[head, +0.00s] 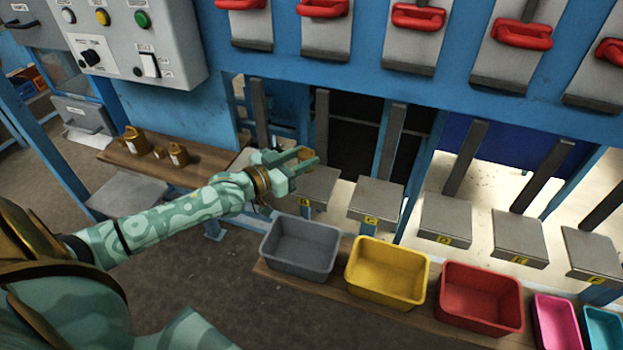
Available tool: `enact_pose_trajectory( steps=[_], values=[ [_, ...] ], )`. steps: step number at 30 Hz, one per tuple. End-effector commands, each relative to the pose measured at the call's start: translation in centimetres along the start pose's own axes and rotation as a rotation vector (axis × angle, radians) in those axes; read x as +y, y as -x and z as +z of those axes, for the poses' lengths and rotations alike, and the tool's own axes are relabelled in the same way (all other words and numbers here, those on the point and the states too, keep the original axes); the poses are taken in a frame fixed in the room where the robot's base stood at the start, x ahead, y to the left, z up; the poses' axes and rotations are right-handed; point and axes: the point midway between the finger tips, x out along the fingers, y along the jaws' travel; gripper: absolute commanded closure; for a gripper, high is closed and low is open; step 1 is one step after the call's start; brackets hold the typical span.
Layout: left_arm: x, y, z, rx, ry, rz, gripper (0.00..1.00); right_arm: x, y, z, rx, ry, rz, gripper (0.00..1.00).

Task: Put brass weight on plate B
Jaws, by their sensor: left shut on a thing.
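My left gripper (308,158) is shut on a small brass weight (306,153), which shows between its fingertips. The gripper hides part of the weight. They appear over the far part of plate B (314,190), a grey square plate with a yellow label on its front edge. I cannot tell how high the weight is above the plate. No other thing shows on the visible part of plate B. My right gripper is out of view.
Several brass weights (134,138) stand on a wooden shelf (118,154) at left. More lettered plates, such as plate C (377,200), run to the right. Grey (300,265), yellow (386,292) and red bins (480,318) stand in front. Upright grey bars rise behind the plates.

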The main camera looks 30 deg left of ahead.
Motion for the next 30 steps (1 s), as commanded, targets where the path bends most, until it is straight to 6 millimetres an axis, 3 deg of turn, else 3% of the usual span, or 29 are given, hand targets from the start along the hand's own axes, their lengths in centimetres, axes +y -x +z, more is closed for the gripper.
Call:
enact_pose_trajectory(
  steps=[1, 4, 10, 15, 27, 28, 30],
  values=[
    [-0.3, -0.9, 1.1, 0.005, -0.001, -0.001, 1.0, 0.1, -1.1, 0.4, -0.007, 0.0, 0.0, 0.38],
    [-0.5, -1.8, 1.9, 0.005, -0.001, -0.001, 1.0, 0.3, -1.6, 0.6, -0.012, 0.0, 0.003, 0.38],
    [-0.7, -2.8, 2.8, 0.007, -0.002, -0.001, 1.0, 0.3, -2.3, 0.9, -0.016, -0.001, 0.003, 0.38],
    [-0.7, -2.9, 5.6, 0.003, 0.0, -0.001, 1.0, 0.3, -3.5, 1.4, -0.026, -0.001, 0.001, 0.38],
    [-0.7, -2.9, 6.0, 0.007, -0.002, 0.0, 1.0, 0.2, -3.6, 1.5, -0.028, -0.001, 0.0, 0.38],
    [-0.6, -2.9, 6.1, 0.003, -0.002, 0.0, 0.59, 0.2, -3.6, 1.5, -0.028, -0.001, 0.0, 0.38],
    [-0.6, -2.8, 6.1, 0.004, -0.002, 0.0, 0.42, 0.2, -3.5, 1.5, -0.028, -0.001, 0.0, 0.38]
  ],
)
